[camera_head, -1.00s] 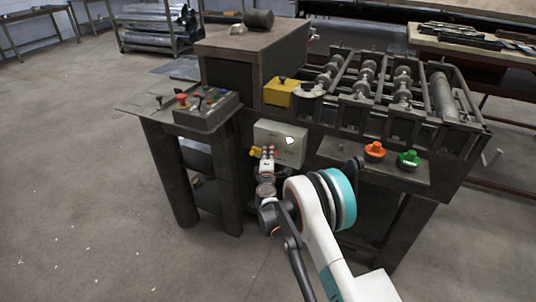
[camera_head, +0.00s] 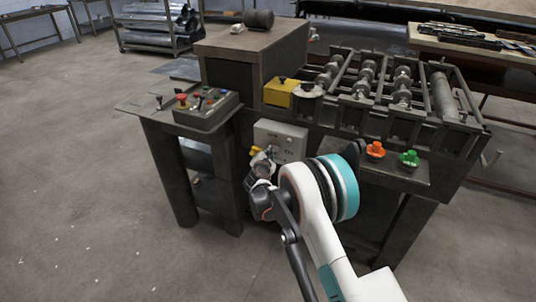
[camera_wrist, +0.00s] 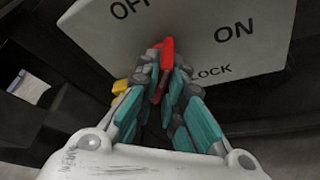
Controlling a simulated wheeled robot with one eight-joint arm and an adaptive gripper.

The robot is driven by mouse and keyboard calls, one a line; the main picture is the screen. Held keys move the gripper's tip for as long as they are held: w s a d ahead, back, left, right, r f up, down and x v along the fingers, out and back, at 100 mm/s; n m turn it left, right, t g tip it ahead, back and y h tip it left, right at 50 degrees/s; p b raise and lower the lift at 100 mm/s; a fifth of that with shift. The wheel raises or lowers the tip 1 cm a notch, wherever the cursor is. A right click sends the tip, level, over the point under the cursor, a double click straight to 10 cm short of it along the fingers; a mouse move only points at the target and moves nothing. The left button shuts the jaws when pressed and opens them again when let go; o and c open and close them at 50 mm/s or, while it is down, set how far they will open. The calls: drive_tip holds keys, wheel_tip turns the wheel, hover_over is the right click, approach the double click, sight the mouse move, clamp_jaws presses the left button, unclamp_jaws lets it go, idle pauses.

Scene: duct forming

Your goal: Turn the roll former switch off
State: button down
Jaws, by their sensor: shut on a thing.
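The roll former's switch box (camera_head: 281,139) is a pale grey panel on the front of the machine. In the wrist view the panel (camera_wrist: 205,35) carries the words OFF at upper left, ON at right and LOCK below. The red switch handle (camera_wrist: 167,52) stands out between my fingers, its upper end pointing at the panel between OFF and ON. My gripper (camera_wrist: 160,80) is shut on the red handle. In the head view my gripper (camera_head: 262,165) is at the box's lower left, and my arm hides the handle.
A yellow part (camera_wrist: 119,87) sits left of the fingers, beside the panel. A control box (camera_head: 206,108) with a red button and levers stands on the left bench. Orange (camera_head: 375,150) and green (camera_head: 408,158) buttons are on the right ledge. Open floor lies left.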

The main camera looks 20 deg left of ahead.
drive_tip(key=n+h, duration=0.2)
drive_tip(key=n, duration=0.1)
drive_tip(key=shift+w+r+g, duration=0.1)
drive_tip(key=shift+g, duration=0.2)
drive_tip(key=shift+n+h, duration=0.9)
drive_tip(key=shift+n, duration=0.3)
drive_tip(key=c, duration=1.7)
unclamp_jaws()
drive_tip(key=shift+w, duration=0.1)
drive_tip(key=v, duration=1.2)
drive_tip(key=shift+r, duration=0.1)
